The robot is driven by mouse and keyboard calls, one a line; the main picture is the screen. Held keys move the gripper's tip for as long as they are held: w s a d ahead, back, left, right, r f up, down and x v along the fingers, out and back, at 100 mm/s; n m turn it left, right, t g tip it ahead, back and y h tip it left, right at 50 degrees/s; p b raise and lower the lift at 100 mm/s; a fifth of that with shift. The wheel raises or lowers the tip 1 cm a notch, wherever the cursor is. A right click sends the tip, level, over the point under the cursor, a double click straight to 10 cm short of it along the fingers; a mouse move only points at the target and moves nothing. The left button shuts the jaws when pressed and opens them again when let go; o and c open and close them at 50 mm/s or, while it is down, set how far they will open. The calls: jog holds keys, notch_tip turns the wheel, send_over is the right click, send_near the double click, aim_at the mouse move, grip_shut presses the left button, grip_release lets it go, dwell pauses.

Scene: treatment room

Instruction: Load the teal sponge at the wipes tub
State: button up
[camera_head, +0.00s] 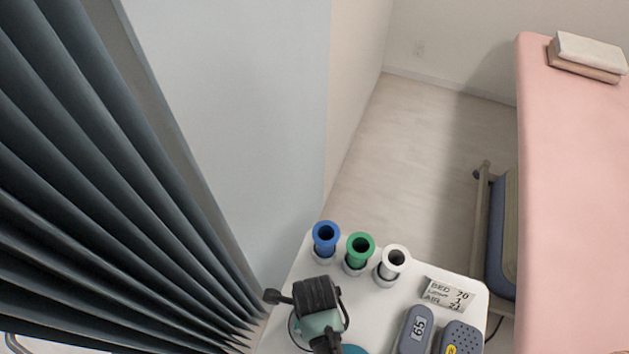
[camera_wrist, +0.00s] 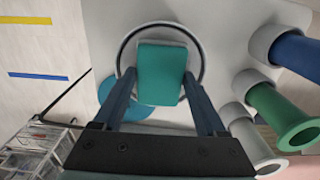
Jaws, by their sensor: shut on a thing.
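The teal sponge (camera_wrist: 161,74) is a flat block between the two dark fingers of my gripper (camera_wrist: 161,82). The fingers are shut on its sides. In the wrist view it covers the middle of a round opening with a dark rim (camera_wrist: 118,52), which looks like the wipes tub. I cannot tell whether the sponge is above the rim or partly inside. A teal disc (camera_wrist: 109,92), perhaps a lid, lies beside the tub. In the head view my dark hand hides the sponge and most of the tub; part of the disc (camera_head: 354,350) shows.
Blue (camera_head: 326,237), green (camera_head: 360,249) and white (camera_head: 394,262) tubes stand in holders on the white table (camera_head: 385,310). A sign card (camera_head: 447,294) and grey devices (camera_head: 415,330) are at the right. A dark curtain (camera_head: 95,190) hangs left; a pink bed (camera_head: 570,180) stands right.

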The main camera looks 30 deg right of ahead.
jog(key=shift+r+p, duration=3.55)
jog(key=shift+p, duration=0.2)
jog(key=shift+f, duration=0.1)
jog(key=shift+w+a+r+n, duration=0.3)
jog(key=shift+w+n, duration=0.15)
jog(key=shift+n, duration=0.25)
jog(key=w+a+r+n+b, duration=0.1)
jog(key=w+a+r+n, duration=0.3)
jog(key=n, duration=0.9)
jog(key=w+a+r+n+b, duration=0.1)
jog(key=w+a+r+n, duration=0.3)
jog(key=n, duration=1)
notch_tip(320, 180, up, 4)
jog(key=shift+a+f, duration=0.2)
jog(key=shift+a, duration=0.2)
